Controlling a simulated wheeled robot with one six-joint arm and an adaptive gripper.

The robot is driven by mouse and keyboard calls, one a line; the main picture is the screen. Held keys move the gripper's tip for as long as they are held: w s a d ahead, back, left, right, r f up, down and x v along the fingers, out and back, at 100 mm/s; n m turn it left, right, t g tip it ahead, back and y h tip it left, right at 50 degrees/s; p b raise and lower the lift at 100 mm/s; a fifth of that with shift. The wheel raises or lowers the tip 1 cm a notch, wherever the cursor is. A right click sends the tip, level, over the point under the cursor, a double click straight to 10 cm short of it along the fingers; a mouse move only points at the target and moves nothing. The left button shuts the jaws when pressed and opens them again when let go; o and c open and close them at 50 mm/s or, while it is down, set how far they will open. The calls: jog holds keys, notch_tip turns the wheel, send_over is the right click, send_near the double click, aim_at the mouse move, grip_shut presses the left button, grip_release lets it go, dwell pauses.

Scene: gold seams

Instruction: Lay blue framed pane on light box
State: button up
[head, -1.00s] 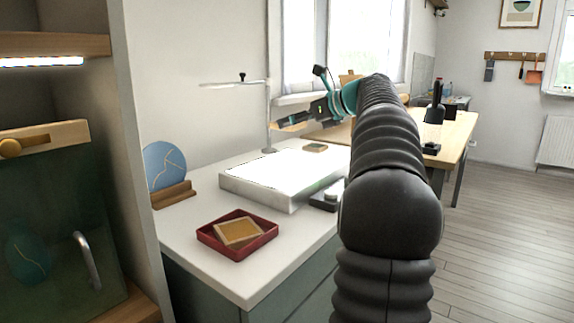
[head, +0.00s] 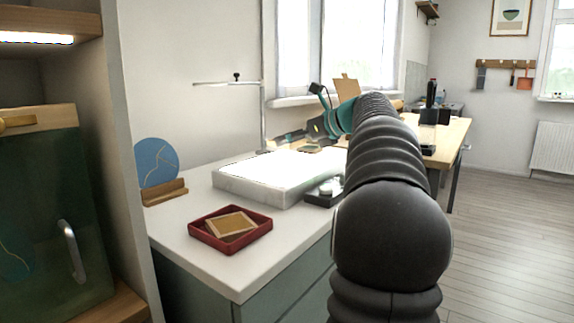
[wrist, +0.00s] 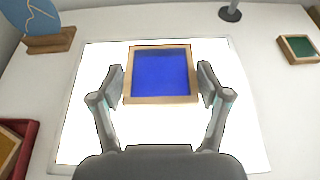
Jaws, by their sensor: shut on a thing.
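The blue framed pane (wrist: 161,74), a blue square in a light wooden frame, is between the fingers of my gripper (wrist: 161,86) in the wrist view. My gripper is shut on the frame's left and right sides. The light box (wrist: 232,135) glows white below and around the pane, which appears near its far edge; whether they touch I cannot tell. In the head view the light box (head: 250,188) lies on the white counter, with my gripper (head: 292,139) low over its back part. The pane is hard to make out there.
A red tray (head: 203,236) with an amber framed pane (head: 231,223) sits in front of the light box. A blue disc (head: 157,161) stands on a wooden stand at left. A green framed pane (wrist: 298,47) lies right of the light box. A lamp-like stand (head: 263,115) rises behind.

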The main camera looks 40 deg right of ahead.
aim_at(288, 166)
jog(key=shift+w+a+f, duration=0.2)
jog(key=shift+a+f, duration=0.2)
jog(key=shift+a, duration=0.2)
jog(key=shift+f+b, duration=0.85)
jog(key=shift+f, duration=1.1)
jog(key=shift+f, duration=0.15)
jog(key=o, duration=1.2)
jog(key=shift+s+d+r, duration=0.1)
jog(key=shift+r, duration=0.15)
jog(key=p+v, duration=0.1)
jog(key=v, duration=1)
jog(key=shift+s+d+r+p, duration=0.1)
jog(key=shift+s+p, duration=0.2)
jog(key=shift+s, duration=0.05)
